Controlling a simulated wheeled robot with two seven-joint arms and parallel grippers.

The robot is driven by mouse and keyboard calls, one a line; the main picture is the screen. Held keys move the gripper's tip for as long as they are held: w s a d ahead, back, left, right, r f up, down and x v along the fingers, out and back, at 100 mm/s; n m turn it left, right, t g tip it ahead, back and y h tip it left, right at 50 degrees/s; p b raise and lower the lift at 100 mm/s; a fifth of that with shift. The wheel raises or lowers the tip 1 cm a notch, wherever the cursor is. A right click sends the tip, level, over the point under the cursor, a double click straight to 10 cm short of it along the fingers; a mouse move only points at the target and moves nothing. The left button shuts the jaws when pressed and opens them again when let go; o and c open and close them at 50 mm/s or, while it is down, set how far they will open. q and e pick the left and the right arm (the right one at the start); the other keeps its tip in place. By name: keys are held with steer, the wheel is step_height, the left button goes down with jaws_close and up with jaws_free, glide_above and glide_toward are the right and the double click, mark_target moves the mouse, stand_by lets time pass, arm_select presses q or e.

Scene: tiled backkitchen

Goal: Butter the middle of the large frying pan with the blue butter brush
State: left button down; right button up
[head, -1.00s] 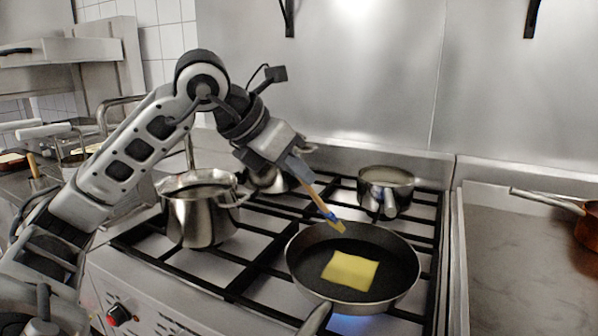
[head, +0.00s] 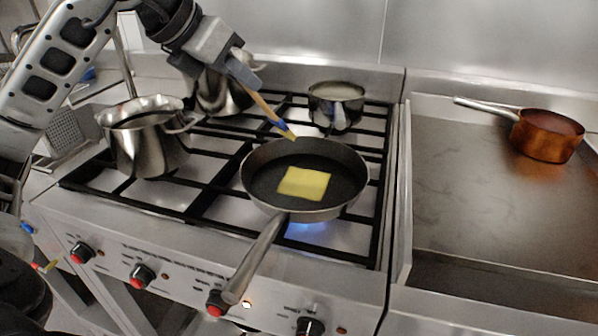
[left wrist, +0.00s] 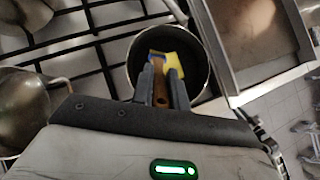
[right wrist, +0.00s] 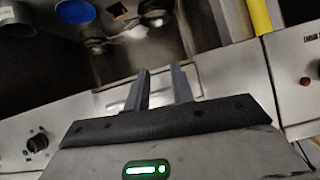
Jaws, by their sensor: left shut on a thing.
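The large frying pan (head: 262,202) sits on the stove grate with its handle toward the front. A yellow square of butter (head: 304,184) lies flat in its middle. My left gripper (head: 247,82) is shut on the wooden handle of the blue butter brush (head: 277,121). The brush tilts down, its pale tip at the pan's back rim in the picture; I cannot tell whether it touches. The left wrist view shows the gripper (left wrist: 161,68), the brush handle (left wrist: 160,92), butter (left wrist: 184,64) and pan (left wrist: 134,68). My right gripper (right wrist: 158,72) is open and empty.
Steel pots stand left of the pan (head: 148,150) and behind it (head: 222,95); a small pot (head: 336,110) is at the back. A blue flame (head: 306,232) burns under the pan. A copper pan (head: 547,137) stands on the mostly clear steel counter (head: 480,200) at right.

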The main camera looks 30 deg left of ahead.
stand_by(0.3)
